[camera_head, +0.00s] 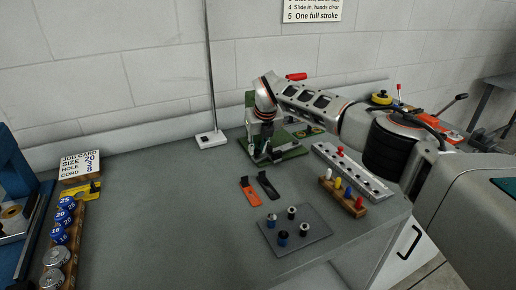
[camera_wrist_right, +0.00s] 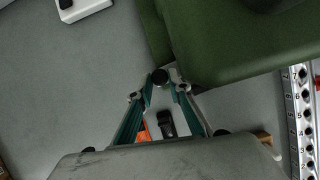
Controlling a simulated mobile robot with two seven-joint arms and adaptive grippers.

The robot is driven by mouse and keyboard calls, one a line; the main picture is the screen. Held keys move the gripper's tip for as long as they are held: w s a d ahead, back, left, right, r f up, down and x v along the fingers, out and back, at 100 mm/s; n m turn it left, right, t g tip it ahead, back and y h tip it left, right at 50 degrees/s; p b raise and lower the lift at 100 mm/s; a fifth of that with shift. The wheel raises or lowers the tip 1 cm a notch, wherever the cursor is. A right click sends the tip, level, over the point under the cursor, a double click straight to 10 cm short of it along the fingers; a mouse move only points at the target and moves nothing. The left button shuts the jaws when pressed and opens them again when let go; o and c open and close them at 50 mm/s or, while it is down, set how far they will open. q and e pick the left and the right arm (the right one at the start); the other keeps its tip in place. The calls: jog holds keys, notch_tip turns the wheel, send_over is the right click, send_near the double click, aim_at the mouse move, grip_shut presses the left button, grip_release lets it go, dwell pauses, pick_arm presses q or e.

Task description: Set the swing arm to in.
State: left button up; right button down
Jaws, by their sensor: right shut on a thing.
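The green machine (camera_head: 292,152) stands on the bench near the wall, and its green body (camera_wrist_right: 245,40) fills the upper right of the right wrist view. My right gripper (camera_head: 261,156) reaches down at its front left side. In the right wrist view my right gripper (camera_wrist_right: 161,84) has its fingertips close together around a dark round knob (camera_wrist_right: 160,75) beside the green body. I take this knob to be part of the swing arm; the rest of the arm is hidden by the gripper and the machine. My left gripper is not in view.
An orange clip (camera_head: 250,194) and a black clip (camera_head: 268,185) lie in front of the machine. A grey plate with several pegs (camera_head: 300,230), a numbered rail (camera_head: 350,172) and a wooden rack (camera_head: 344,195) lie to the right. The bench's left middle is clear.

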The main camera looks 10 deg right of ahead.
jog(key=c, duration=1.8)
grip_release()
jog(key=shift+c, duration=0.2)
jog(key=shift+r, duration=0.1)
jog(key=v, duration=1.1)
jog(key=shift+s+r, duration=0.15)
jog(key=shift+r, duration=0.25)
jog(key=shift+d, duration=0.1)
